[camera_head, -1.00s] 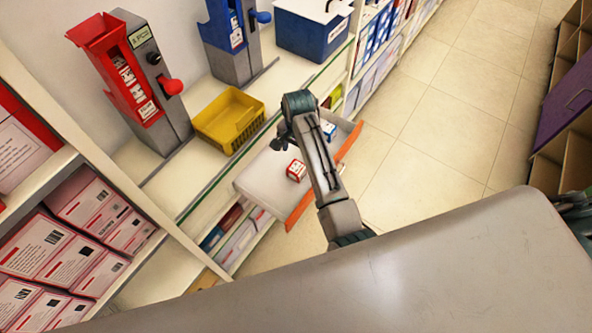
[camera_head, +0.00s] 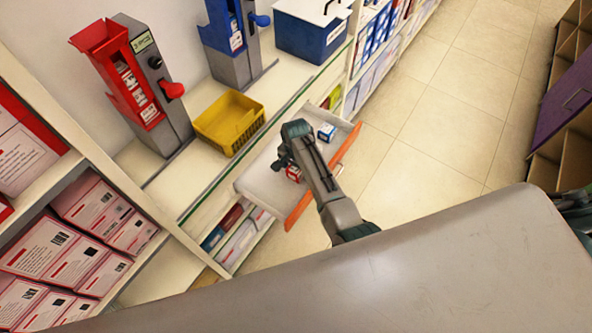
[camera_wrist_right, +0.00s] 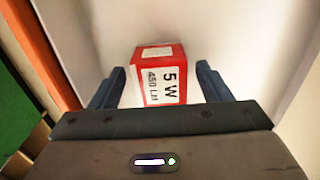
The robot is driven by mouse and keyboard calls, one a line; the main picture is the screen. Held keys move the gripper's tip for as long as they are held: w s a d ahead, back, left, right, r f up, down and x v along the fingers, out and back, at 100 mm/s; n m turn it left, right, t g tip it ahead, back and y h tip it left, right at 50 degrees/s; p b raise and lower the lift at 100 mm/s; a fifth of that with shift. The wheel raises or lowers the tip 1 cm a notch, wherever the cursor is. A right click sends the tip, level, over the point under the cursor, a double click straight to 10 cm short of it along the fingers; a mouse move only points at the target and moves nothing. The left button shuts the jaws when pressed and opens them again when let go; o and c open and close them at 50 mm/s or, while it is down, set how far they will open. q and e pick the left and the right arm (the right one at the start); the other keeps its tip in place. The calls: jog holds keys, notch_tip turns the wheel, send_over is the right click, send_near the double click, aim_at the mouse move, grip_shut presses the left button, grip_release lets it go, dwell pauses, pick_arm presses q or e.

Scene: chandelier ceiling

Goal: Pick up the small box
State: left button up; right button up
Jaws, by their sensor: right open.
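A small red and white box (camera_head: 293,174) sits in the open white drawer (camera_head: 257,181), partly hidden by my right arm in the head view. My right gripper (camera_head: 282,163) is over the drawer at the box. In the wrist view its open fingers (camera_wrist_right: 161,70) stand on either side of the box, with a gap on both sides. My left gripper is not in view.
A blue and white box (camera_head: 326,132) lies in the same drawer, which has an orange front (camera_head: 322,178). A yellow basket (camera_head: 230,122), red dispenser (camera_head: 132,84) and blue dispenser (camera_head: 233,38) stand on the counter behind. The tiled floor to the right is clear.

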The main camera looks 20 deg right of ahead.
jog(key=c, duration=1.1)
notch_tip(320, 180, up, 10)
jog(key=shift+b, duration=0.55)
